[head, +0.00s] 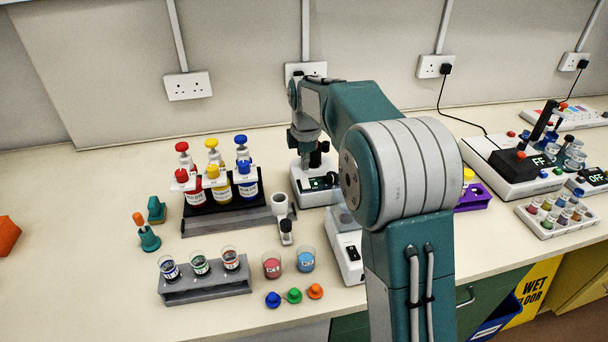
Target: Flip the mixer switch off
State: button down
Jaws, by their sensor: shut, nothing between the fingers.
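My gripper (314,160) is shut and empty. It points down close over a small white device (308,196) with a dark front panel (318,183) that shows a small light marking. I cannot tell whether the fingertips touch the device. Its right side is hidden behind my arm. A second white device (349,262) with a dark switch on its front part stands nearer the camera, partly hidden by my arm. No readable label shows which device is the mixer, and the switch positions are too small to tell.
A rack (222,221) of red, yellow and blue bottles stands left of the gripper. A grey tube rack (205,290), two beakers (272,264) and coloured caps (294,295) are in front. More equipment (500,182) stands at the right. The bench at far left is mostly clear.

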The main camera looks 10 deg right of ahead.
aim_at(303, 180)
notch_tip(303, 180, up, 6)
jog(key=shift+s, duration=0.35)
jog(key=shift+r, duration=0.1)
jog(key=shift+w+r, duration=0.25)
jog(key=shift+r, duration=0.25)
jog(key=shift+w+r, duration=0.25)
jog(key=shift+r, duration=0.25)
jog(key=f, duration=0.4)
jog(key=w+f, duration=0.1)
jog(key=f, duration=0.9)
jog(key=shift+w, duration=0.35)
jog(key=shift+f, duration=0.15)
